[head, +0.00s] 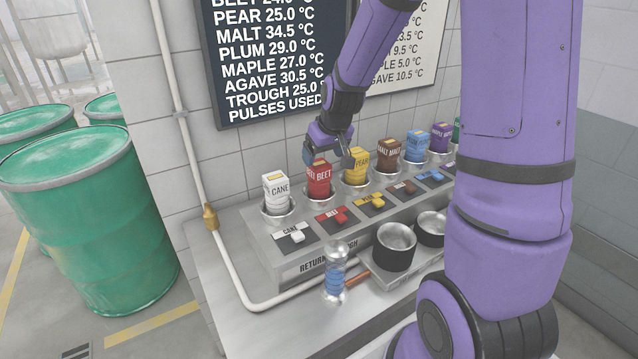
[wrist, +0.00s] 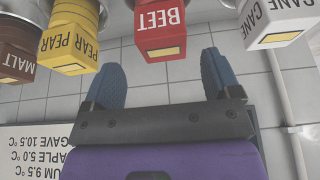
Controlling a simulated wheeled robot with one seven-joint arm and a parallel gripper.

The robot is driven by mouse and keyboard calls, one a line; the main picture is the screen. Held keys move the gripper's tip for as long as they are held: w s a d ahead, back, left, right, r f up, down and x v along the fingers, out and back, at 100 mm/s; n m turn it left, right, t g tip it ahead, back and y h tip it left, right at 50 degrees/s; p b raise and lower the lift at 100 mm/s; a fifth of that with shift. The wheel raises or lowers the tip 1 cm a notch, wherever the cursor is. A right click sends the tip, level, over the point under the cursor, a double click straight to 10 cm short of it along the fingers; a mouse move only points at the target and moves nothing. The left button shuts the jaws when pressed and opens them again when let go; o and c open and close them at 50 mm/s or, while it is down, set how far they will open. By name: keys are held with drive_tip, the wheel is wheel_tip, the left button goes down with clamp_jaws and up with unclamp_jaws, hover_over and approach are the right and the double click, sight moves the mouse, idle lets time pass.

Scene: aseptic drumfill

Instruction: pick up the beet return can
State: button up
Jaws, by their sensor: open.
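The red beet return can (head: 319,181) stands upright in a round holder on the steel block, second from the left, between the white cane can (head: 276,190) and the yellow pear can (head: 356,168). My gripper (head: 330,154) is open and empty at the top of the beet can, on its wall side. In the wrist view the beet can (wrist: 161,30) lies ahead, roughly centred between the spread blue fingertips (wrist: 160,66). Whether a finger touches it, I cannot tell. The can's lower part is hidden in its holder.
More cans stand to the right: brown malt (head: 389,157), blue (head: 416,147), purple (head: 440,138). Coloured levers line the block's front. The tiled wall is close behind.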

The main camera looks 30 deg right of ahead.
sight(319, 164)
drive_tip(key=x, duration=0.5)
drive_tip(key=shift+s+a, duration=0.1)
drive_tip(key=shift+a, duration=0.1)
clamp_jaws()
